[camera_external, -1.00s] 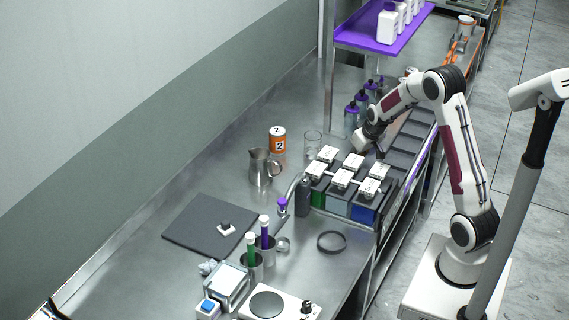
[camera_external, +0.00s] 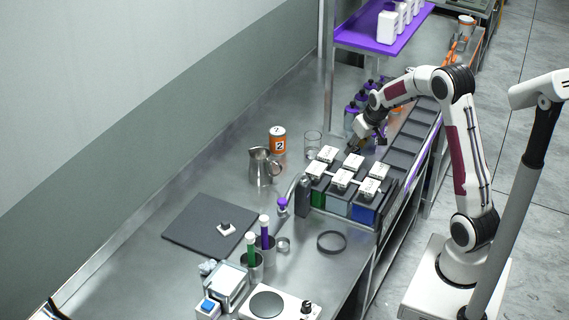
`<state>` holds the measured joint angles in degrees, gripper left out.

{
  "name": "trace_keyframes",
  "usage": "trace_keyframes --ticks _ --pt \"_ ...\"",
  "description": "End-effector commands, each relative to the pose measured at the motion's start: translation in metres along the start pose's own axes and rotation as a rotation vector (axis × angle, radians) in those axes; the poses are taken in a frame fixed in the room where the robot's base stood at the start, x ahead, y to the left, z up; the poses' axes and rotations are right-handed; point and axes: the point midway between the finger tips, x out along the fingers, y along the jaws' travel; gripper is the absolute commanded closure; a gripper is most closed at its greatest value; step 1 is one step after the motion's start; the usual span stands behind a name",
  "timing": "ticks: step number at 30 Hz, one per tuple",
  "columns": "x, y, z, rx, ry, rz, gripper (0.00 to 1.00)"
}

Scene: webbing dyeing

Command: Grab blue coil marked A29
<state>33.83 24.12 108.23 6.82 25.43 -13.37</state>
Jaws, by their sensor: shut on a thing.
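My gripper (camera_external: 367,143) is above the bench, just behind the row of white-topped blocks. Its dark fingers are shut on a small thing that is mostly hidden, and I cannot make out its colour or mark. No blue coil and no A29 mark can be told apart in this view. The white labelled tops (camera_external: 354,161) sit over a rack of tanks, with a green tank (camera_external: 318,197) and a blue tank (camera_external: 363,214) at the front. The labels are too small to read.
Purple-capped bottles (camera_external: 351,118) stand close behind my gripper. A glass beaker (camera_external: 312,144), an orange can (camera_external: 278,140) and a metal jug (camera_external: 263,168) are to the left. Dark empty trays (camera_external: 408,143) lie to the right. A purple shelf (camera_external: 372,40) overhangs the back.

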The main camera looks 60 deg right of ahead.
Motion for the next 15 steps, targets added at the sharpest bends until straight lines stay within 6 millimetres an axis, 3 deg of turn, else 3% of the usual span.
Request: trace_keyframes --ticks 6,15 --pt "-0.028 0.000 -0.012 0.001 0.002 0.000 0.89" --pt "-0.042 0.000 -0.017 0.000 0.000 0.000 0.89"
